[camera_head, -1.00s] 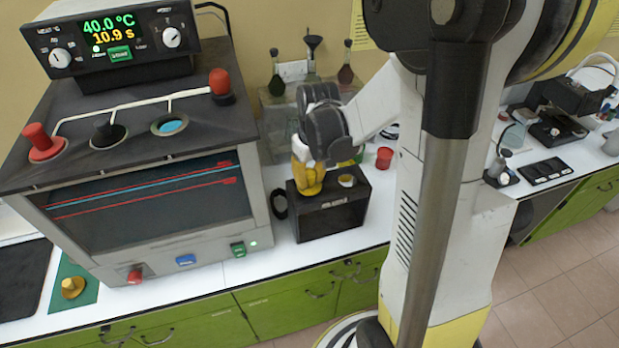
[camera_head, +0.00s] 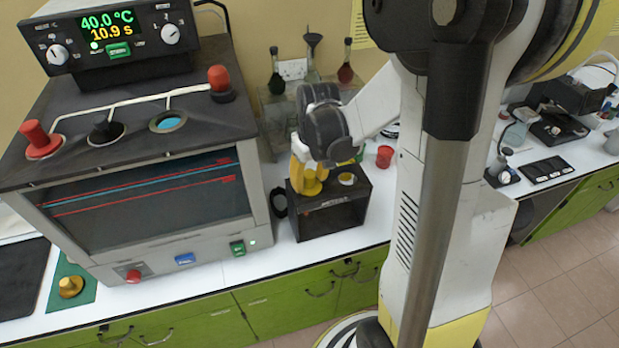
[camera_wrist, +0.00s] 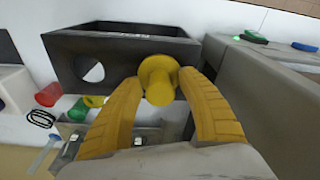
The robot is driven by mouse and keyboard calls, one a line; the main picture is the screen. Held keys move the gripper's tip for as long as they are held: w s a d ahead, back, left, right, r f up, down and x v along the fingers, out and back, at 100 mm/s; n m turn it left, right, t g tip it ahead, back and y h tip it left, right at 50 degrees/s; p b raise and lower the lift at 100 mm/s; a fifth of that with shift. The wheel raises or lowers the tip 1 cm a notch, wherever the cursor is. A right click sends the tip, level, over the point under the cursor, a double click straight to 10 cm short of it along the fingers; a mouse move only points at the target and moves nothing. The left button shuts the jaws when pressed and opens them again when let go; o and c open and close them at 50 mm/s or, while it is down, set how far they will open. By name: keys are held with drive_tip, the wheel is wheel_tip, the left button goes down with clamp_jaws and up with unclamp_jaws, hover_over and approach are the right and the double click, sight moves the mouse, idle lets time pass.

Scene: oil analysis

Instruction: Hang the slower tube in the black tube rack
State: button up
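The black tube rack (camera_head: 330,218) stands on the white counter right of the bath machine. In the wrist view the rack (camera_wrist: 120,44) has a round hole in one end wall. My gripper (camera_head: 306,170) is over the rack. In the wrist view the cap (camera_wrist: 158,78) sits between the two yellow fingers of my gripper (camera_wrist: 160,80), which look spread with gaps beside the cap's stem.
The bath machine (camera_head: 150,235) stands close on the left, with red and black knobs and a blue-filled opening on top. A red cup (camera_head: 384,156) is behind the rack. Flasks (camera_head: 345,73) stand at the wall. A yellow piece (camera_head: 70,287) rests on a green mat.

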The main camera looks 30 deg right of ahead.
drive_tip(key=shift+r, duration=0.1)
drive_tip(key=r, duration=0.4)
drive_tip(key=s+r, duration=0.1)
drive_tip(key=r, duration=0.6)
drive_tip(key=shift+s+r, duration=0.2)
drive_tip(key=shift+r, duration=0.2)
drive_tip(key=shift+f, duration=0.1)
drive_tip(key=s+a+f+t+b, duration=0.5)
drive_tip(key=s+a+f+b, duration=0.4)
drive_tip(key=a+f+b, duration=0.2)
drive_tip(key=a+b, duration=0.2)
drive_tip(key=shift+s+a+t+b, duration=0.2)
drive_tip(key=shift+a+t+b, duration=0.1)
drive_tip(key=shift+b, duration=0.1)
